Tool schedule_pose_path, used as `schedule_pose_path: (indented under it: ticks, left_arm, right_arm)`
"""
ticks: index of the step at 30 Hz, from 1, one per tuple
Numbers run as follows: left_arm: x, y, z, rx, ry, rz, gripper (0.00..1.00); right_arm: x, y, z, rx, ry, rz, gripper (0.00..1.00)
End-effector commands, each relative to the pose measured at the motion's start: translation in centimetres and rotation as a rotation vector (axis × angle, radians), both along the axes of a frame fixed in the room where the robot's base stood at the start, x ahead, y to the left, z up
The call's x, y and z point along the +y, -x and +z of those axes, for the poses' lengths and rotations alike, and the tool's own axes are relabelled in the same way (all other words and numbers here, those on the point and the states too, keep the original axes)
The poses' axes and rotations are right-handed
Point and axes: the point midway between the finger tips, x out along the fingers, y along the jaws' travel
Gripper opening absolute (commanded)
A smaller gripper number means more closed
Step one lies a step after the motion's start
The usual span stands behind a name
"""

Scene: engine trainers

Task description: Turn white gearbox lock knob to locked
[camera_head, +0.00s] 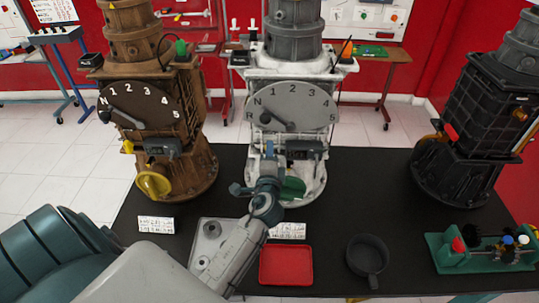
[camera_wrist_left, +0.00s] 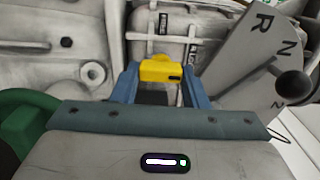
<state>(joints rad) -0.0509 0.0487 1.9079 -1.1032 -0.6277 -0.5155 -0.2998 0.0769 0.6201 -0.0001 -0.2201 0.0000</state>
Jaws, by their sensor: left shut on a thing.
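The white gearbox (camera_head: 290,75) stands at the middle of the black table, with a numbered grey dial (camera_head: 294,105) on its front. My left gripper (camera_head: 262,185) is at the gearbox's lower front, below the dial. In the left wrist view, its two blue fingers (camera_wrist_left: 160,82) are shut on a small yellow block-shaped knob (camera_wrist_left: 161,71), which looks like the lock knob. In the head view the gripper hides this knob. A green wheel (camera_head: 293,188) is just right of the gripper; it also shows at left in the wrist view (camera_wrist_left: 22,128). My right gripper is out of view.
A brown gearbox (camera_head: 128,77) stands to the left and a black one (camera_head: 474,110) to the right. A red tray (camera_head: 286,282), a dark round pan (camera_head: 367,256) and a green stand with coloured knobs (camera_head: 485,252) are near the front. The dial's edge is close beside the gripper.

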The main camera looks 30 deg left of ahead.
Motion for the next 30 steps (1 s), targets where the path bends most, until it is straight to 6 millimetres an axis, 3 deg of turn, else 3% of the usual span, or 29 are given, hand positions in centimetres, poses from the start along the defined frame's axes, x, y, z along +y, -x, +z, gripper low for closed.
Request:
schedule_pose_path:
  ticks: [2, 3, 6, 17, 30]
  left_arm:
    - [0.0, 0.0, -0.1, 0.002, -0.002, 0.0, 0.17]
    - [0.0, 0.0, -0.1, 0.002, -0.002, 0.0, 0.48]
    - [0.0, 0.0, 0.0, 0.001, -0.002, 0.0, 0.62]
    - [-0.4, 0.6, -0.3, 0.0, 0.001, -0.001, 0.62]
    - [-4.6, 7.5, -0.4, 0.001, 0.003, 0.001, 0.62]
  right_arm:
    - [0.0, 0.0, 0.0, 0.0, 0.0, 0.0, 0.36]
    - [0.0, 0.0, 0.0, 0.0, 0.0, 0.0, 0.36]
    - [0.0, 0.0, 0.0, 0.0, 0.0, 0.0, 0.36]
    - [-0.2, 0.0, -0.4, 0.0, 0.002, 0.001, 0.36]
    - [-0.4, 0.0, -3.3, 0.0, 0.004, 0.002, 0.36]
